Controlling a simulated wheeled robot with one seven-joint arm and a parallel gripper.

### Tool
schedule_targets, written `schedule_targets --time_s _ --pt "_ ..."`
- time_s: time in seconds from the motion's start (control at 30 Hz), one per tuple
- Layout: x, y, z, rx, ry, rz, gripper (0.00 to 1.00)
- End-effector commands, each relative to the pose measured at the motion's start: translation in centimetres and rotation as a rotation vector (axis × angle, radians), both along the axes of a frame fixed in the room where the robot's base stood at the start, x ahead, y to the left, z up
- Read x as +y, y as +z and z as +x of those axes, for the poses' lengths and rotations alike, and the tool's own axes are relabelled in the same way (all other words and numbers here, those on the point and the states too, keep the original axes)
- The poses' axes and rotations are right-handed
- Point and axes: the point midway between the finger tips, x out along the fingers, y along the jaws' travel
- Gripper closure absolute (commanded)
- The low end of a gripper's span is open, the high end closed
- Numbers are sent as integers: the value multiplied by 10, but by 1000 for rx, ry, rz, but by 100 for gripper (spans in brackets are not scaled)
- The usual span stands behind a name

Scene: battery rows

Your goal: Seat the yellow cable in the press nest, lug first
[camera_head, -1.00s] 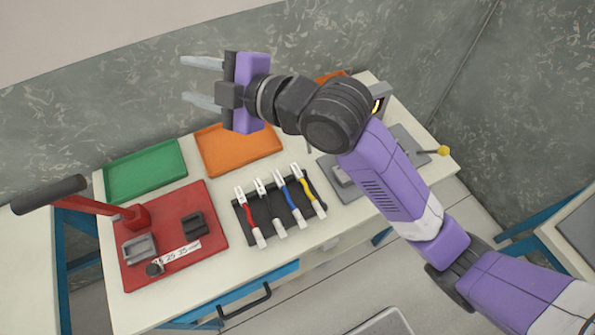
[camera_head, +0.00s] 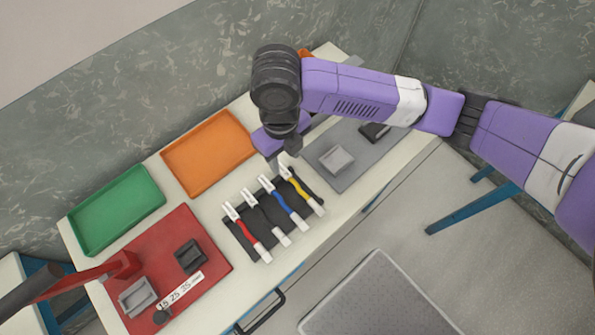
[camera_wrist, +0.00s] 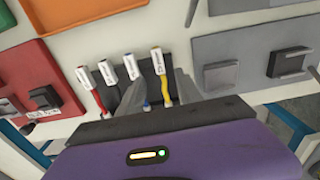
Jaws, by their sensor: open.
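The yellow cable (camera_head: 299,188) lies at the right end of a row of cables in a dark rack (camera_head: 233,229). Its far end carries a white labelled piece and its near end a white tip. In the wrist view the yellow cable (camera_wrist: 164,88) shows between my fingers. My gripper (camera_head: 282,158) is open and empty, above the far end of the rack; it also shows in the wrist view (camera_wrist: 161,88). A red plate (camera_head: 200,225) with a red lever press carries a light grey block (camera_head: 137,297) and a dark block (camera_head: 190,256). I cannot tell which block is the nest.
Red, black and blue cables (camera_head: 284,203) sit close to the yellow one's left. A green tray (camera_head: 117,209) and an orange tray (camera_head: 207,153) lie behind. A grey plate (camera_head: 350,178) with a grey block (camera_head: 337,158) is to the right. The press lever (camera_head: 75,279) sticks out left.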

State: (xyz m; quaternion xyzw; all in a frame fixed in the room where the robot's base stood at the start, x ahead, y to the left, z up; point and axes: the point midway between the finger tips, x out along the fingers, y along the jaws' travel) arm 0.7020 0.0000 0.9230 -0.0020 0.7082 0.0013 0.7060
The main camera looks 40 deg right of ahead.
Motion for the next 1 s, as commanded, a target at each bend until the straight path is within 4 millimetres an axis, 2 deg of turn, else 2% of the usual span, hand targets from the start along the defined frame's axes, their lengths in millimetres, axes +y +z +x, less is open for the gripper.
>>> schedule_targets --time_s 0.27,0.5,0.83,1.0 --pt "0 -27 -1 1 -6 2 58" --pt "0 -61 -1 0 -7 1 58" --pt "0 -69 -1 -2 -5 1 58" --pt "0 -68 -1 -2 -5 1 92"
